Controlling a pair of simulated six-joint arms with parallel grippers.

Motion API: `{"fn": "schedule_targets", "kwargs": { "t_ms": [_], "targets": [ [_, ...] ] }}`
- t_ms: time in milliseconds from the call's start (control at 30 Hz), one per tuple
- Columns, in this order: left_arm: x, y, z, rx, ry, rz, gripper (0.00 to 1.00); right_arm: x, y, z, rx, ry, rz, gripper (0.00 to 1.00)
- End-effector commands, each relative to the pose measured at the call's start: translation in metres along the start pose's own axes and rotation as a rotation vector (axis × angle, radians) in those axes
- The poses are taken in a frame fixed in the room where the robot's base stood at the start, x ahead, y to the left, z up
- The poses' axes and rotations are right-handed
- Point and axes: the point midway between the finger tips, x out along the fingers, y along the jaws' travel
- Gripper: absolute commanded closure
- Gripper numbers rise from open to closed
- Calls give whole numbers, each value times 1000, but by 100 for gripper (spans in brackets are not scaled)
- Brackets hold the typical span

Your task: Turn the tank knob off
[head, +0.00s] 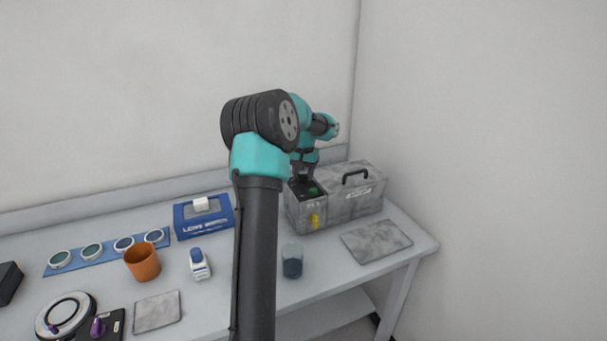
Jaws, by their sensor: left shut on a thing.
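The tank (338,208) is a grey, mottled box at the back right of the table, with a black carrying handle on its lid. Its left end has a dark top panel (315,190) with a green patch, and a yellow mark shows on the front below. My left gripper (303,179) points down at this dark panel. It is shut on what seems to be the tank knob, which the fingers hide. The knob's setting cannot be seen. My right gripper is not in view.
A blue case (203,220), an orange cup (142,264), a small white bottle with a blue cap (199,264) and a dark glass (292,266) stand left and front of the tank. A grey mat (376,241) lies bare at right. Several round optics sit on a blue strip (106,262).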

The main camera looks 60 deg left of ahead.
Motion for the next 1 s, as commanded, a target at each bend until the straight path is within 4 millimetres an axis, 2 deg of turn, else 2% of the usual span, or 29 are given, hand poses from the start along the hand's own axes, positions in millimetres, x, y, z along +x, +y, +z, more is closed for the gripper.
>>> {"fn": "schedule_targets", "kwargs": {
  "t_ms": [267, 467, 1000],
  "targets": [
    [0, 0, 0, 43, 0, 0, 81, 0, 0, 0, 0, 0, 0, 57],
    [0, 0, 0, 138, 0, 0, 81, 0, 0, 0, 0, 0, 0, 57],
    [-1, 0, 0, 594, 1, 0, 81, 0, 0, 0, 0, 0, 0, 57]
  ]
}}
